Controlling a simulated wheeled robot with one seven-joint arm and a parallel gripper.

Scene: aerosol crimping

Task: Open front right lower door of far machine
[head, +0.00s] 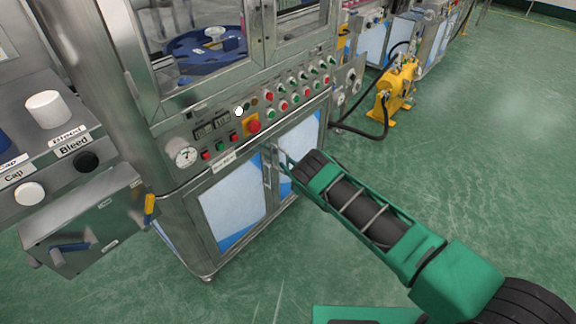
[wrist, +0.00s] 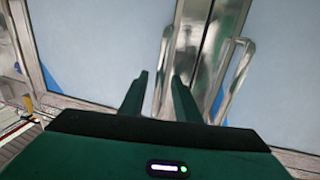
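The machine's two lower front doors show in the head view: a left door (head: 228,197) and a right door (head: 300,150), both with pale blue-white panels in metal frames. Both look shut. In the wrist view, two upright bar handles flank the centre seam: a left handle (wrist: 163,62) and a right handle (wrist: 237,75). My gripper (head: 283,160) is at the handles in the head view. In the wrist view my gripper (wrist: 160,78) is open, and the left handle appears between its fingers. The right handle lies right of the right finger. Contact cannot be told.
A control panel with a red emergency button (head: 254,126) and several coloured buttons sits above the doors. A grey box (head: 85,222) juts out at left. A yellow pump (head: 397,88) with a black hose stands behind at right. Green floor (head: 480,150) is clear at right.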

